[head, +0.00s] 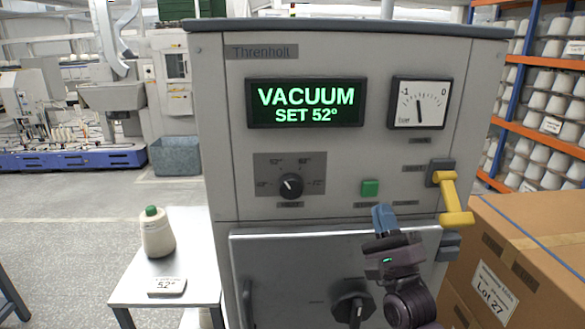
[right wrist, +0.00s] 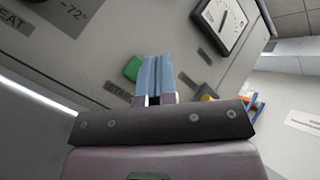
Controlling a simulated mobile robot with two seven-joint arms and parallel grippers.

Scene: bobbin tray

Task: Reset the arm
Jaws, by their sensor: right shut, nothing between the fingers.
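My right gripper (head: 383,214) is shut and empty, with its blue fingers together and pointing up at the machine front. In the head view it is just below and right of the green button (head: 370,188), in front of the upper edge of the door. In the right wrist view the blue fingers (right wrist: 155,74) cover part of the panel beside the green button (right wrist: 132,68). I cannot tell whether they touch the panel. The grey machine (head: 215,150) has a lit display (head: 305,103) reading "VACUUM SET 52°". My left gripper is not in view.
A knob (head: 291,186), a gauge (head: 418,103) and a yellow lever (head: 453,200) are on the machine. The door has a black handle (head: 352,303). A side table (head: 130,290) holds a thread cone (head: 156,233) and a "52°" card (head: 167,287). Cardboard boxes (head: 540,240) stand at right.

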